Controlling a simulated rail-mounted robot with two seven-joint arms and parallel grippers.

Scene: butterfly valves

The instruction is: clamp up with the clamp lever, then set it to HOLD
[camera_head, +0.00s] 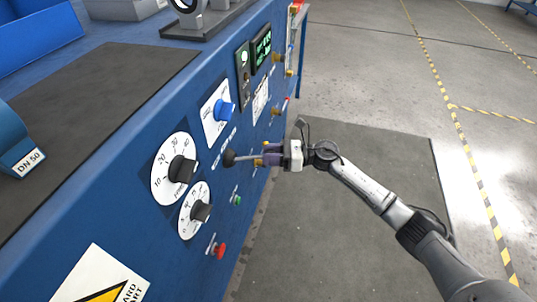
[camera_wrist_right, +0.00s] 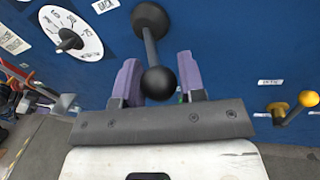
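A black lever with a round base and a ball end stands out from the blue panel in the head view (camera_head: 229,158). It also shows in the right wrist view (camera_wrist_right: 158,82). I cannot read a label that names it as the clamp lever. My right gripper (camera_head: 266,154) is in front of the panel at the lever's outer end. In the right wrist view its two purple fingers (camera_wrist_right: 158,78) stand either side of the ball. A narrow gap shows between the ball and the right-hand finger, so the gripper looks open around it. My left gripper is not in view.
The blue panel carries a large dial (camera_head: 163,184), a smaller dial (camera_head: 190,224), a blue knob (camera_head: 224,109), a red button (camera_head: 220,250) and a green button (camera_head: 238,200). A yellow-ended lever (camera_wrist_right: 306,99) is to the right in the wrist view. The floor mat (camera_head: 330,240) is clear.

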